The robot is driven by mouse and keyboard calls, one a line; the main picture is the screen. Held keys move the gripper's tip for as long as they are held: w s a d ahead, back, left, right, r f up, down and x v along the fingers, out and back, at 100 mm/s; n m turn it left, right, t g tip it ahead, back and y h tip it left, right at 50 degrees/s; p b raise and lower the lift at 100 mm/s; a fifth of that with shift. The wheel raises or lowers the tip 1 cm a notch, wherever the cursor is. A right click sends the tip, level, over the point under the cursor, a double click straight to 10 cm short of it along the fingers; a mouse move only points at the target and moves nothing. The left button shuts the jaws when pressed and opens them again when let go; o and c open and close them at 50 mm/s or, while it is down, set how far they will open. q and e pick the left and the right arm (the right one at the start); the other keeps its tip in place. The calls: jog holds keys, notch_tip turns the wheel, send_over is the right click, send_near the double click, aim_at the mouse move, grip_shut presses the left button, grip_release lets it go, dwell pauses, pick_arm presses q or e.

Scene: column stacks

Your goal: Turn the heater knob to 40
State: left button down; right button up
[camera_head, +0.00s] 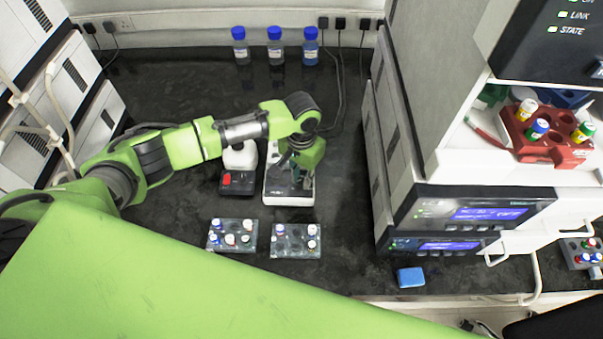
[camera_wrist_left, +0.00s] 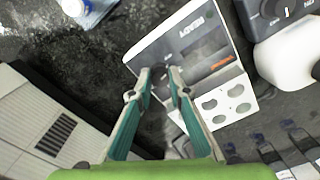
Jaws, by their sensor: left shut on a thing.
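The heater (camera_head: 292,200) is a white-edged device with a dark panel, at the middle of the black bench in the head view. It also shows in the wrist view (camera_wrist_left: 190,30), with printed lettering and a small orange mark on its panel. My left gripper (camera_head: 296,176) points down over the heater's panel. In the wrist view its two teal fingers (camera_wrist_left: 160,76) are close together at the panel, shut on the heater knob. The knob is mostly hidden between the fingertips, and I cannot read its setting.
A small mixer (camera_head: 238,183) with a red mark stands just left of the heater. Two vial racks (camera_head: 233,249) (camera_head: 296,253) lie in front. Several blue-capped bottles (camera_head: 275,50) stand at the back. Stacked instruments (camera_head: 470,205) flank the right, with a blue block (camera_head: 410,277) nearby.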

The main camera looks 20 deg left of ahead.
pick_arm(q)
jog(key=m+p, duration=0.2)
jog(key=m, duration=0.2)
jog(key=shift+r+m, duration=0.1)
jog(key=shift+m, duration=0.2)
jog(key=m+p, duration=0.1)
jog(key=m, duration=0.4)
jog(key=shift+w+m, duration=0.1)
jog(key=shift+m, duration=0.2)
jog(key=m, duration=1)
jog(key=shift+w, duration=0.1)
jog(key=c, duration=1.9)
grip_release()
